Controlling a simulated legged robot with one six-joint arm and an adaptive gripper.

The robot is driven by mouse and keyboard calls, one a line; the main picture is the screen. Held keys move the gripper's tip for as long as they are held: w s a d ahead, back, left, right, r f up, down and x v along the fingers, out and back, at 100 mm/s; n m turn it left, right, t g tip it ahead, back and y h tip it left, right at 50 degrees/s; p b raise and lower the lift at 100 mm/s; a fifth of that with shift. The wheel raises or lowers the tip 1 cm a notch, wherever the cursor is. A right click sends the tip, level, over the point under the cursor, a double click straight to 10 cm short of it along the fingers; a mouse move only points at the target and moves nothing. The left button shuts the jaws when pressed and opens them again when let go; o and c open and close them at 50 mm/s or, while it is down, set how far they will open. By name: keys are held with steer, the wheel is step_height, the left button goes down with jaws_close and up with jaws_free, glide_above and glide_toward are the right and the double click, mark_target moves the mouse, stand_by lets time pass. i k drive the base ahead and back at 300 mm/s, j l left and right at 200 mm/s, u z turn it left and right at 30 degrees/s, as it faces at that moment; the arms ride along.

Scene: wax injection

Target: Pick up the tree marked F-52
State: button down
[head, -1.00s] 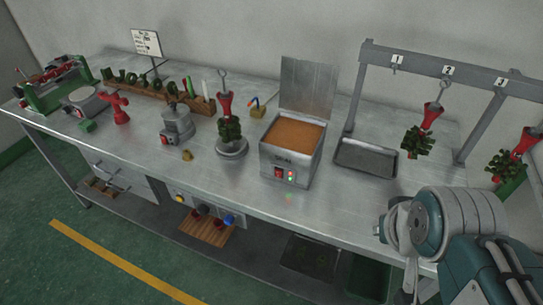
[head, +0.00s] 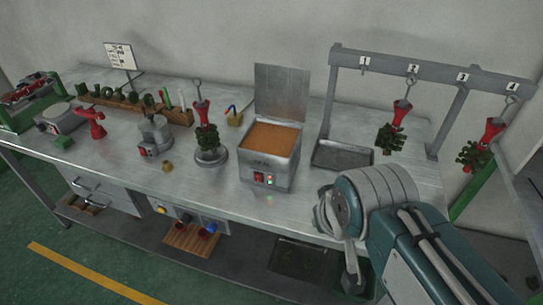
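Three trees with red tops and dark green branches are in the head view. One tree (head: 207,138) stands upright on a round metal base on the bench. One tree (head: 389,137) hangs below the label 2 of the rack, and one tree (head: 473,156) hangs below the label 4 at the right. No F-52 mark is readable on any of them. My arm reaches in from the lower right, in front of the bench. My gripper (head: 352,278) appears only as a dark part low beside the arm, apart from every tree, and its fingers cannot be made out.
The grey rack (head: 440,76) stands at the back right above a shallow tray (head: 343,155). A wax tank (head: 268,174) with a raised lid stands mid-bench. A small machine (head: 156,138) and a wooden rack (head: 178,115) are farther left. The front bench edge is mostly clear.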

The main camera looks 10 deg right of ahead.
mark_target(209, 135)
steer(key=i+j, duration=0.15)
steer(key=j, duration=0.2)
steer(key=i+j+z, duration=0.15)
steer(key=j, duration=0.2)
steer(key=i+j, duration=0.1)
steer(key=j, duration=0.25)
steer(key=i+j+z, duration=0.1)
steer(key=j, duration=0.25)
